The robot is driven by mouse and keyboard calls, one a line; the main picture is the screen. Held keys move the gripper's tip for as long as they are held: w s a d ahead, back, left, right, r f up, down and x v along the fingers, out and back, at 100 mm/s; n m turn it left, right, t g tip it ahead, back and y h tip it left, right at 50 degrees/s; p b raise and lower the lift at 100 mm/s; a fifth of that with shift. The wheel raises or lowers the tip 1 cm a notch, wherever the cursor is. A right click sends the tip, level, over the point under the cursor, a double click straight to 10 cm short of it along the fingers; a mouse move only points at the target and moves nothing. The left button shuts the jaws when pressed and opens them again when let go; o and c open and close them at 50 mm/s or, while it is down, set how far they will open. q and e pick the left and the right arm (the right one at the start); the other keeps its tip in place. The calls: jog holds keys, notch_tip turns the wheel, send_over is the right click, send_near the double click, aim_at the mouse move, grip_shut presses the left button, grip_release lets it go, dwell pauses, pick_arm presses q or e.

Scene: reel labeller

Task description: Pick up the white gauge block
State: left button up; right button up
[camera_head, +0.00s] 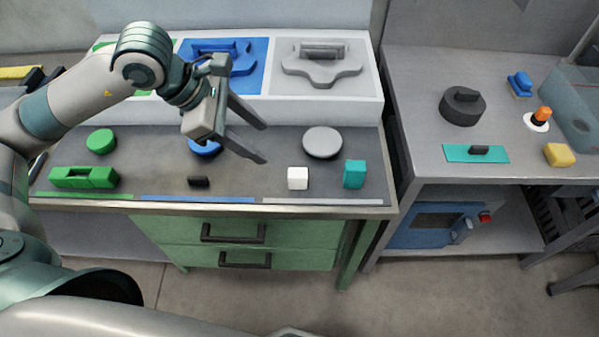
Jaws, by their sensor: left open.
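The white gauge block (298,178) is a small white cube. It stands on the grey bench top near the front edge, right of the middle. My left gripper (264,142) reaches in from the left and is above the bench, up and to the left of the white block. Its two long grey fingers are apart and nothing is between them. The gripper does not touch the block. My right gripper is not in view.
Near the block are a teal block (354,174), a grey disc (322,142) and a small black block (198,182). Green parts (84,177) lie at left. A raised rack (330,105) stands behind. A second bench (420,140) stands at right, past a gap.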

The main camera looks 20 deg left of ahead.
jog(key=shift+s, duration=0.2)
pick_arm(q)
jog(key=p, duration=0.2)
send_near(300, 171)
jog(key=p+x, duration=0.2)
jog(key=x, duration=0.2)
jog(key=shift+w+d+f, duration=0.1)
jog(key=shift+d+f, duration=0.05)
jog(key=shift+d, duration=0.1)
jog(key=shift+f, duration=0.25)
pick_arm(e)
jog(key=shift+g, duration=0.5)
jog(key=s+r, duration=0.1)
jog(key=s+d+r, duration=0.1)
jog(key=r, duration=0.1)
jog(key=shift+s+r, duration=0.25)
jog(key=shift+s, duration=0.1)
pick_arm(q)
jog(key=shift+d, duration=0.1)
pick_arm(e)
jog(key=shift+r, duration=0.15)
